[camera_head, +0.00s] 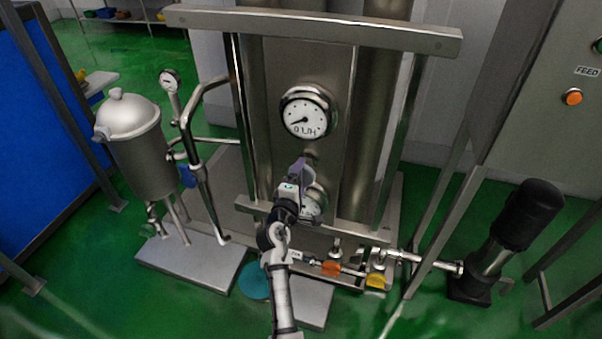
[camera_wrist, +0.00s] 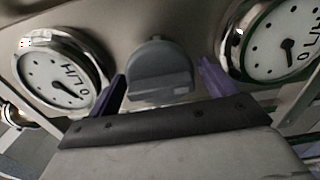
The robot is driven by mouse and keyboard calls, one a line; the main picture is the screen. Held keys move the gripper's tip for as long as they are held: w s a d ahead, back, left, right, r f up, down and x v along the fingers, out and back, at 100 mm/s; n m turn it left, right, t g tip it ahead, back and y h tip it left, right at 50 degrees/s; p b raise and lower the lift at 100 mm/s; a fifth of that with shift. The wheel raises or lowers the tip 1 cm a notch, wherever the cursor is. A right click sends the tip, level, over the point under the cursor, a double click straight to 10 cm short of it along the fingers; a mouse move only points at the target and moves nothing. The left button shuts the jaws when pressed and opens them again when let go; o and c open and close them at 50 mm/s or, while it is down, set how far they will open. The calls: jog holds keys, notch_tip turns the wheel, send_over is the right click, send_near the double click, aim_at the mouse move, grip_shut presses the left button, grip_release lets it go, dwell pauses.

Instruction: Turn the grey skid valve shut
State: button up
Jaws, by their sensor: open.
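The grey skid valve (camera_wrist: 158,72) is a rounded grey knob on the steel skid front, in the middle of the wrist view. My gripper (camera_wrist: 160,88) is open, with one purple finger to the left of the knob and one to the right. Gaps seem to show between the fingers and the knob; I cannot tell whether either touches it. In the head view my gripper (camera_head: 300,170) is at the skid front between the two gauges, and the grey valve is hidden behind it there.
An upper gauge (camera_head: 306,113) and a partly hidden lower gauge (camera_head: 313,206) sit close to my gripper. Below are an orange valve handle (camera_head: 330,268) and a yellow one (camera_head: 376,281). A steel filter vessel (camera_head: 140,150) stands left, a black-topped pump (camera_head: 527,213) right.

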jog(key=shift+w+d, duration=0.2)
jog(key=shift+w, duration=0.35)
jog(key=c, duration=0.7)
jog(key=shift+c, duration=0.2)
jog(key=shift+f+m+b, duration=0.15)
jog(key=shift+m+b, duration=0.15)
jog(key=shift+b, duration=0.05)
